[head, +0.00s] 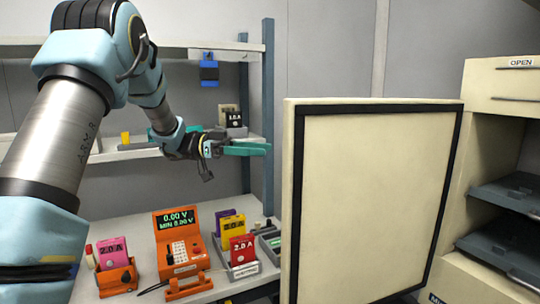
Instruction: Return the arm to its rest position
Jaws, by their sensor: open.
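My blue-and-grey arm reaches in from the left of the head view, bent at a high elbow. My gripper (262,148) has green fingers pointing right, open, with nothing seen between them. It is in the air above the workbench, left of the cream door panel (370,200) and apart from it as far as I can tell.
The bench holds a pink cell (113,252), an orange tester (181,240) reading 0.00 V, and a yellow cell (233,229) and red cell (243,250) in a holder. The cream cabinet (505,85) stands right, with grey shelves (507,193). A shelf (112,155) runs behind my arm.

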